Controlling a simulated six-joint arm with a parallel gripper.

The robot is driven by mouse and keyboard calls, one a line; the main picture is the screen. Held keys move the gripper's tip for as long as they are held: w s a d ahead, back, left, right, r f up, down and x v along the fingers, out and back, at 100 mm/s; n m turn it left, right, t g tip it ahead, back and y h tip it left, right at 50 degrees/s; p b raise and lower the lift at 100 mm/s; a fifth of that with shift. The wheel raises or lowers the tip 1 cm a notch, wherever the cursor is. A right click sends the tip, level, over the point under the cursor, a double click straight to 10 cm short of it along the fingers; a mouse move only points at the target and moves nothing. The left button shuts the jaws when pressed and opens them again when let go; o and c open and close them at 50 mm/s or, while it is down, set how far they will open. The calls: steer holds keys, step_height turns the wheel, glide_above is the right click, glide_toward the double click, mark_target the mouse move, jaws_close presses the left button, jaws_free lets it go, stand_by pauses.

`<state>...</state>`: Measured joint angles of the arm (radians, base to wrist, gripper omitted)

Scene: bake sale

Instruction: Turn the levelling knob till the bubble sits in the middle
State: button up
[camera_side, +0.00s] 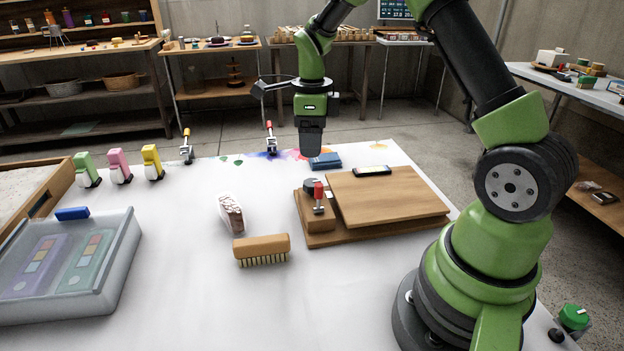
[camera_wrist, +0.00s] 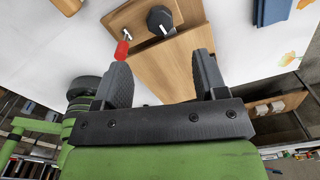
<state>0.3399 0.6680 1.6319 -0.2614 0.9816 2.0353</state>
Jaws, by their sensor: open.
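The black levelling knob (camera_wrist: 160,20) has a white pointer line and sits on a small wooden block; it shows partly in the side view (camera_side: 310,184), behind a red-tipped lever (camera_side: 318,191). The lever's red tip (camera_wrist: 121,50) is by my left finger in the wrist view. A wooden board (camera_side: 388,198) rests over a wooden base (camera_side: 320,238) beside the block. A dark-framed level (camera_side: 372,171) with a pale face lies on the board's back edge; its bubble is too small to make out. My gripper (camera_side: 312,148) is open and empty, above and behind the knob; its fingers also show in the wrist view (camera_wrist: 163,75).
A brush (camera_side: 261,246) and a white-and-brown item (camera_side: 231,213) lie left of the base. A blue folded cloth (camera_side: 326,161) lies behind it. A clear lidded box (camera_side: 75,262) stands at the front left. Two small clamps (camera_side: 186,150) (camera_side: 270,140) are on the back edge.

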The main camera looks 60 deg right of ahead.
mark_target(312, 182)
step_height(312, 182, down, 10)
steer(key=shift+r, duration=0.15)
stand_by(0.3)
steer(key=c, duration=0.9)
steer(key=shift+n, duration=0.3)
